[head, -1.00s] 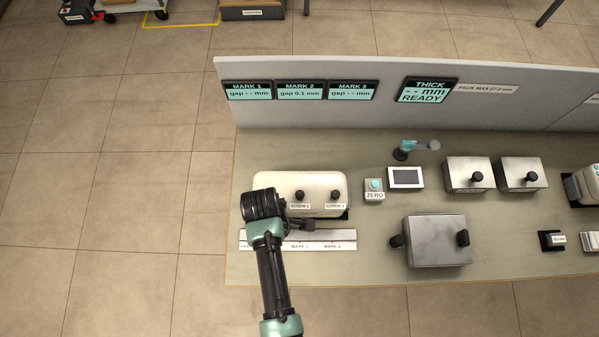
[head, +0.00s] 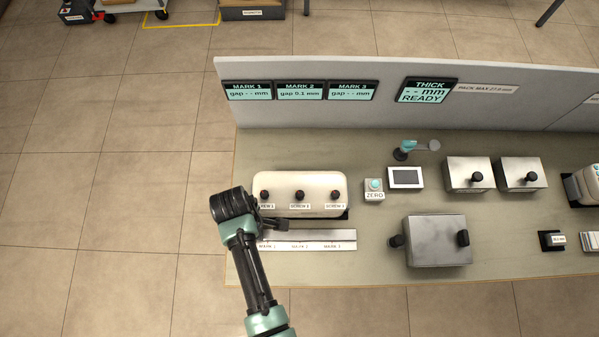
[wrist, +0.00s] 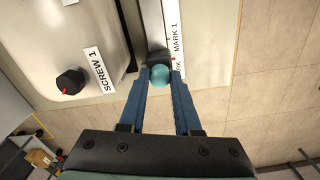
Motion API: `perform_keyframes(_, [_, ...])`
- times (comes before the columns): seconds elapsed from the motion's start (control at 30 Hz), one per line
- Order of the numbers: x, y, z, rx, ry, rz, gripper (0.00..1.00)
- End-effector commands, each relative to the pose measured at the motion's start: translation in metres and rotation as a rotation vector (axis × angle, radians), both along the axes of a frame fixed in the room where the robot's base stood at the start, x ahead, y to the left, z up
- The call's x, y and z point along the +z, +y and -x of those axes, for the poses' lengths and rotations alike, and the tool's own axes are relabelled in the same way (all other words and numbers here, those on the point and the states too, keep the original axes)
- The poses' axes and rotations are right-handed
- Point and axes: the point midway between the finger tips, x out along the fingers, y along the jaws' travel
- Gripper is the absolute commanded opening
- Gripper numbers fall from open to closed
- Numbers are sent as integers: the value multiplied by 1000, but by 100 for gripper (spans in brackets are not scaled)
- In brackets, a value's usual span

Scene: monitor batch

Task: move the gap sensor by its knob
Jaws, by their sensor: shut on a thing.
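My gripper (wrist: 161,85) is shut on the round teal knob (wrist: 161,77) of the gap sensor. The sensor's dark body (wrist: 157,57) sits on the pale rail, close beside the MARK 1 label (wrist: 178,38). In the head view my gripper (head: 281,224) is over the left part of the rail (head: 325,236), and the arm hides the rail's left end. The sensor is too small to make out there. The MARK 1 display (head: 248,91) and MARK 3 display (head: 352,91) show dashes; the MARK 2 display (head: 300,91) reads gap 0.1 mm.
The cream housing (head: 318,184) with black screw knobs stands just behind the rail. The SCREW 1 knob (wrist: 70,81) is left of my gripper in the wrist view. A ZERO button box (head: 374,190) and a grey metal block (head: 438,241) are to the right.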

Motion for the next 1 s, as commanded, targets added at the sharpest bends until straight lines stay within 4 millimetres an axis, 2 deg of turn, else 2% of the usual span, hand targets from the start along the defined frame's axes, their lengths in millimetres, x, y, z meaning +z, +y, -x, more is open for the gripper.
perform_keyframes(0.3, [0, 15, 0, 1, -1, -1, 0])
perform_keyframes(1.0, [0, 19, 0, 1, 0, -1, 0])
